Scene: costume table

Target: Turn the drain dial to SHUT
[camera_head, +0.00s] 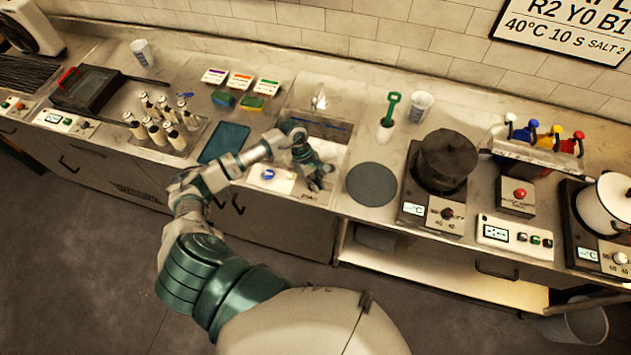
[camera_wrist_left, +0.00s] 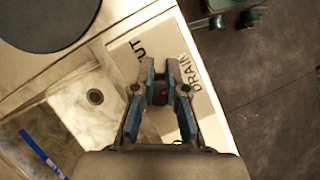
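My left gripper (camera_head: 315,182) is at the front edge of the sink in the head view, pointing down at the drain panel (camera_head: 309,196). In the left wrist view the gripper (camera_wrist_left: 162,66) has its two blue-padded fingers on either side of a dark drain dial (camera_wrist_left: 159,93) with a small red mark. The dial fills the gap between the fingers, and they appear closed on it. The panel (camera_wrist_left: 196,62) reads "DRAIN" on the right and a partly covered word ending in "UT" on the left. The dial's exact pointing direction is hard to tell. My right gripper is out of view.
The sink (camera_head: 331,130) lies behind the panel; its drain hole (camera_wrist_left: 95,96) shows in the wrist view. A round dark mat (camera_head: 372,184) is to the right. A white card (camera_head: 276,180) and a dark blue mat (camera_head: 224,142) lie to the left, near my forearm.

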